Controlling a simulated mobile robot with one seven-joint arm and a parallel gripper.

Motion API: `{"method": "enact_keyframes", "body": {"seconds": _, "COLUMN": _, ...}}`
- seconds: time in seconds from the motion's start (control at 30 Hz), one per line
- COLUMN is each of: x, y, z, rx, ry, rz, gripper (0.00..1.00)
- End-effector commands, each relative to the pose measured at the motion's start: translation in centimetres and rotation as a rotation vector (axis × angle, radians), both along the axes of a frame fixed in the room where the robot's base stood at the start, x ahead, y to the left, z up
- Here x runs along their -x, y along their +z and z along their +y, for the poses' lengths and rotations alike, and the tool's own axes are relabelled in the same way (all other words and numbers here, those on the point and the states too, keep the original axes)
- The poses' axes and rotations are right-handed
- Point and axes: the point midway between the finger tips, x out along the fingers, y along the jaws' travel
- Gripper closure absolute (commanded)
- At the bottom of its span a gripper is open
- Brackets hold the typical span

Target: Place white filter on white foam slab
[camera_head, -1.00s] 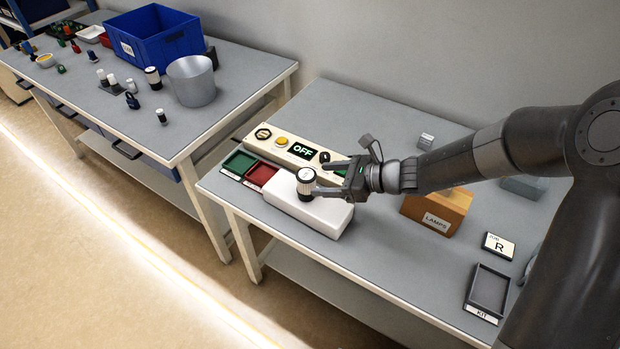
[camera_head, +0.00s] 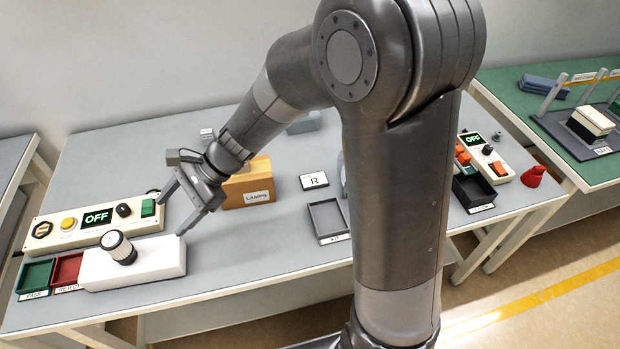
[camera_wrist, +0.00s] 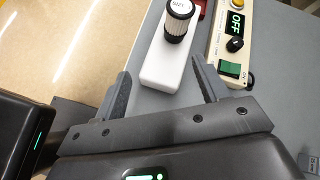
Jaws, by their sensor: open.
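The white filter (camera_head: 118,248) is a short pleated cylinder with dark end caps. It stands on the white foam slab (camera_head: 155,262), left of the slab's middle. In the wrist view the filter (camera_wrist: 178,22) also rests on the slab (camera_wrist: 165,70), its labelled end cap facing the camera. My gripper (camera_head: 171,215) is open and empty, held to the right of the filter near the slab's right end. In the wrist view its two spread fingers (camera_wrist: 162,85) flank the slab's near end, with the filter beyond the fingertips.
A control panel reading OFF (camera_head: 98,217) lies behind the slab. Green (camera_head: 36,277) and red (camera_head: 67,269) trays sit left of it. A LAMPS box (camera_head: 250,185) stands close to the right of my gripper. An empty kit tray (camera_head: 327,219) lies further right.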

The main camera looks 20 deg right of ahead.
Motion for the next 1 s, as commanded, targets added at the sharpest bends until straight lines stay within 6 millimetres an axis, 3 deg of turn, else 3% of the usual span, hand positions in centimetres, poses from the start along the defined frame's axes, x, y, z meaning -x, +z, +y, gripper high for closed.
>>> {"method": "enact_keyframes", "body": {"seconds": 0.5, "x": 5.0, "y": 6.8, "z": -15.7, "rx": 0.463, "ry": 0.399, "rz": -0.691, "gripper": 0.33}}
{"method": "enact_keyframes", "body": {"seconds": 0.8, "x": 8.9, "y": 10.6, "z": -24.7, "rx": 0.763, "ry": 0.611, "rz": -0.969, "gripper": 0.33}}
{"method": "enact_keyframes", "body": {"seconds": 1.0, "x": 11.1, "y": 12.2, "z": -28.8, "rx": 0.913, "ry": 0.711, "rz": -1.066, "gripper": 0.33}}
